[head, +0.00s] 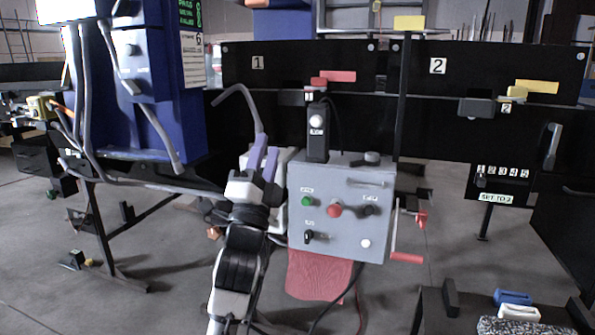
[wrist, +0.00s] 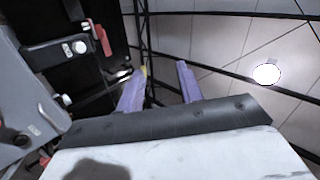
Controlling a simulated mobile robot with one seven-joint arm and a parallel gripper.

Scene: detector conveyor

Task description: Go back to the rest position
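My gripper (head: 265,152) points up in the head view, just left of the grey control box. Its two purple fingers stand apart in the wrist view (wrist: 160,72), with nothing seen between them. A thin grey curved rod (head: 241,88) runs down to the fingertips in the head view; I cannot tell whether it touches them. The grey control box (head: 337,240) carries a green button, a red button, a black knob and a white button. It also shows at the left edge of the wrist view (wrist: 14,95).
A blue machine (head: 177,125) with hoses stands at the left. Black panels marked 1 (head: 258,62) and 2 (head: 437,66) stand behind. A red crank handle (head: 406,257) sticks out right of the box. A black bench (head: 445,318) with blue and white items is at the lower right.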

